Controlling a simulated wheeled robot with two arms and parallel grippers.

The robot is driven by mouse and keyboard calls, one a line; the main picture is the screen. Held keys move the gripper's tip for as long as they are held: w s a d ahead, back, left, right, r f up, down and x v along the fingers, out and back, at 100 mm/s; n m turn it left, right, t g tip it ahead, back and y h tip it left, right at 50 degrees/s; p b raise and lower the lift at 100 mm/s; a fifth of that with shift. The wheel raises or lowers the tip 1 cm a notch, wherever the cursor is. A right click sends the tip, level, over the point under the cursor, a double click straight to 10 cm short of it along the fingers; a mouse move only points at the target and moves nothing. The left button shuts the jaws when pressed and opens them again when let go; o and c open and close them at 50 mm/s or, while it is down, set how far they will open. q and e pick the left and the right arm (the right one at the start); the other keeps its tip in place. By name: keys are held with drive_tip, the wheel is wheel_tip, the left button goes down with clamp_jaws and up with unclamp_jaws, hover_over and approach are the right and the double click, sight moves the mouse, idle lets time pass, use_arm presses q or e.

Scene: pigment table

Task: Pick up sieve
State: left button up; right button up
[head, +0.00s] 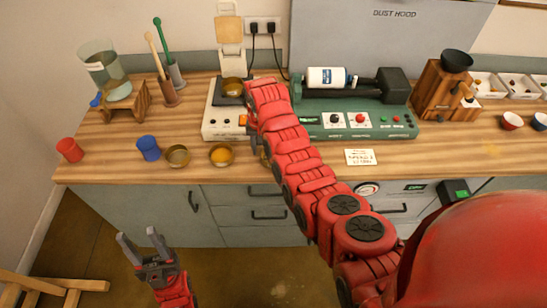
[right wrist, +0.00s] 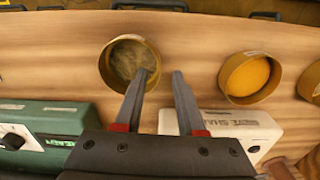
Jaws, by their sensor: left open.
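A round brass sieve (right wrist: 130,62) with a grey mesh-like inside sits on the wooden table in the right wrist view. In the head view it is mostly hidden behind my right arm, with a sliver of brass rim (head: 264,158) showing. My right gripper (right wrist: 162,73) is open. One fingertip overlaps the sieve's near right rim and the other is outside it; whether they touch it I cannot tell. My left gripper (head: 139,236) is open and empty, low in front of the drawers.
A brass bowl of yellow powder (head: 221,155) and another brass bowl (head: 178,155) stand beside the sieve. Behind are the white shaker (head: 222,122), with a brass pan (head: 232,87) on top, and a green machine (head: 350,120). Blue (head: 148,148) and red (head: 69,149) cups stand left.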

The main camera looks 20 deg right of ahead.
drive_tip(key=shift+f+p, duration=0.3)
drive_tip(key=shift+f, duration=0.9)
clamp_jaws()
idle(0.6)
